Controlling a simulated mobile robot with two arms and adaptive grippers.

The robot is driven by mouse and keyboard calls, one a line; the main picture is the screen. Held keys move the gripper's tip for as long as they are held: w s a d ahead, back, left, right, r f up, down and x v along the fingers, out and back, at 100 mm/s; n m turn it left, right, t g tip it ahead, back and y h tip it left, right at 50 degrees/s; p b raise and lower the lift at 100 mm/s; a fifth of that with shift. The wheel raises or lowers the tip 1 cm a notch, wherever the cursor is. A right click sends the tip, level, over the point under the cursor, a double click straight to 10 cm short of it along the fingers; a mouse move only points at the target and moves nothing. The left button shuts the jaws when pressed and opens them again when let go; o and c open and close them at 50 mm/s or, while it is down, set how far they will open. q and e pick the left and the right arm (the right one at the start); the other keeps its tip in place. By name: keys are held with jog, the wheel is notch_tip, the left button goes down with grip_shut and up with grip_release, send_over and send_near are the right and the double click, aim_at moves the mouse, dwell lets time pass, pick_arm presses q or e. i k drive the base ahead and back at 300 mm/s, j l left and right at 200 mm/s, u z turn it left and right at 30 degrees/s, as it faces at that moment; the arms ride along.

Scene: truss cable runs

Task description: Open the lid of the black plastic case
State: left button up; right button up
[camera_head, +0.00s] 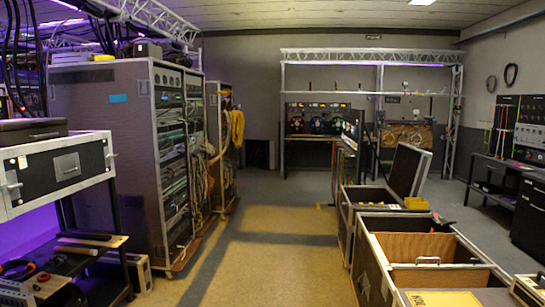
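A low black case (28,131) lies at the left edge, on top of a silver-edged rack box (62,168) with a black front panel. It looks like the black plastic case, and its lid appears shut. A small handle or latch shows at its front right. Its left end is cut off by the picture edge. Neither of my grippers is in view.
A tall equipment rack (116,160) stands behind the case. Open road cases (415,245) line the right side, one with its lid raised. A dark bench (497,170) stands at the far right. The yellowish floor (262,262) between is clear.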

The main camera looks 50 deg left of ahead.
aim_at(14, 124)
jog(key=u, duration=3)
jog(key=i, duration=0.5)
jog(key=u, duration=0.05)
